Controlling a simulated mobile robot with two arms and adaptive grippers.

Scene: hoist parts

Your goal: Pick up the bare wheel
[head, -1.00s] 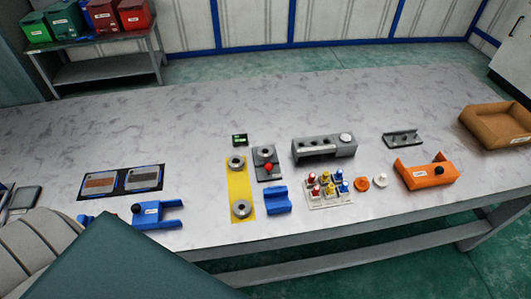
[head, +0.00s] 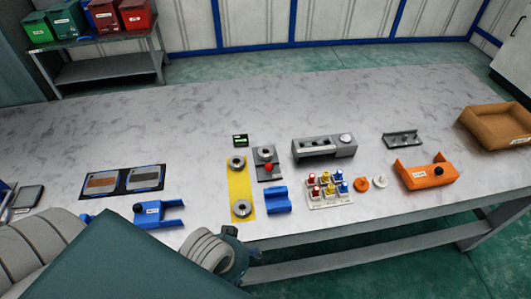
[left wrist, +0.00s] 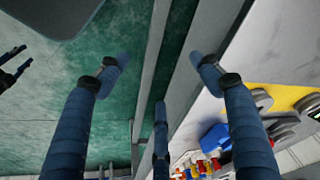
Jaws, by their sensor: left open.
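Two grey metal wheels lie on a yellow strip (head: 240,186): a far wheel (head: 236,162) and a near wheel (head: 241,208). Another grey ring (head: 265,153) sits on a grey fixture with a red knob. I cannot tell for sure which one is the bare wheel. My left gripper (head: 238,258) is at the table's front edge, below the near wheel in the picture, empty. In the left wrist view its blue fingers (left wrist: 160,80) are spread over the table edge and floor; wheels (left wrist: 262,99) show beyond the right finger. A dark pronged shape (left wrist: 14,66) at the left may be my right gripper.
A blue cradle block (head: 277,200) stands right of the near wheel. A blue holder (head: 158,213) lies left. Coloured pegs (head: 327,188), an orange holder (head: 428,176) and a brown tray (head: 497,124) lie right. The back of the table is clear.

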